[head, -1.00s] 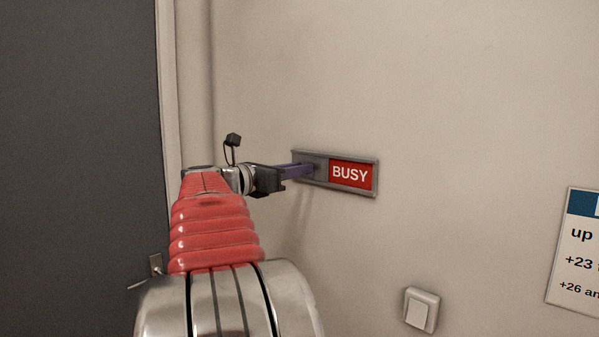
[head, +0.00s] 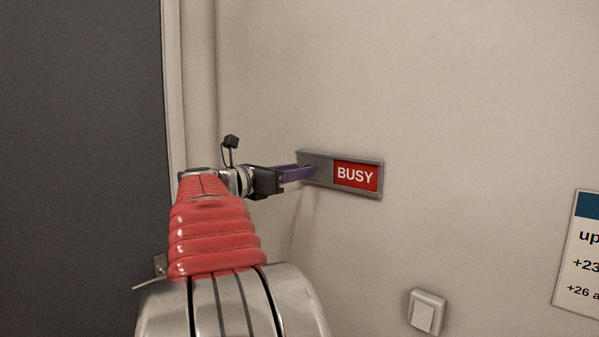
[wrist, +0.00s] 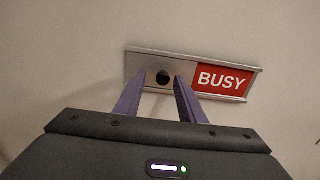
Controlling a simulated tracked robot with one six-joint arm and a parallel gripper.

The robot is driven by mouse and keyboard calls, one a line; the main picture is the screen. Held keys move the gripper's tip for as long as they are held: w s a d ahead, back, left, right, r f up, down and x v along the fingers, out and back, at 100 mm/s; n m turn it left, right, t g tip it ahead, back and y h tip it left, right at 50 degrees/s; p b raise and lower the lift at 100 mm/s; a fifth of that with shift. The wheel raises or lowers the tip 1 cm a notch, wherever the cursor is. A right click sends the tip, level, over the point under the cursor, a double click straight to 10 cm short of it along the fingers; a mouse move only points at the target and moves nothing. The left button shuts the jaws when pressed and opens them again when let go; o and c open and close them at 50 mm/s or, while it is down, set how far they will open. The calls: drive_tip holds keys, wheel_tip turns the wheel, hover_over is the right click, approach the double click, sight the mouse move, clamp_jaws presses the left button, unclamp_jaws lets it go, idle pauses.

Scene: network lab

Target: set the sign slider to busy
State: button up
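The sign (head: 375,192) is a grey metal frame on the wall, with a red BUSY panel (head: 355,176) showing at its right and a grey sliding cover over its left part. In the wrist view the sign (wrist: 255,71) shows a dark round knob (wrist: 163,77) on the cover (wrist: 143,63). My gripper (head: 312,172) reaches the left part of the sign. In the wrist view its two purple fingers (wrist: 161,80) stand apart, one on each side of the knob, with gaps between them and it.
A light switch (head: 426,312) is on the wall below right of the sign. A printed notice (head: 580,250) hangs at the far right. A dark door (head: 80,160) with a handle (head: 150,284) is at the left. The wall around the sign is clear.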

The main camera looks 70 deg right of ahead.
drive_tip(key=v, duration=1.2)
drive_tip(key=shift+a, duration=0.15)
drive_tip(key=shift+w, duration=0.1)
wheel_tip(320, 180, down, 13)
drive_tip(key=w+a+m+t+y, duration=0.2)
drive_tip(key=m+t+y, duration=0.1)
drive_tip(key=m, duration=0.2)
drive_tip(key=w+a+f+m+t+y, duration=0.25)
drive_tip(key=a+f+m+y, duration=0.25)
drive_tip(key=a+f, duration=0.55)
drive_tip(key=s+a+f+m+t+y, duration=0.1)
drive_tip(key=a+f+t+y, duration=0.1)
drive_tip(key=a, duration=0.9)
drive_tip(key=s+a+f+m+t+y, duration=0.1)
drive_tip(key=a+f+t+y, duration=0.1)
drive_tip(key=a, duration=1)
drive_tip(key=s+a+f+m+t+y, duration=0.1)
drive_tip(key=s+a+f+t+y, duration=0.1)
drive_tip(key=a+f, duration=0.4)
drive_tip(key=a+t+y, duration=0.1)
drive_tip(key=a+y, duration=0.1)
drive_tip(key=a, duration=0.3)
drive_tip(key=shift+a+y, duration=0.15)
drive_tip(key=shift+y, duration=0.15)
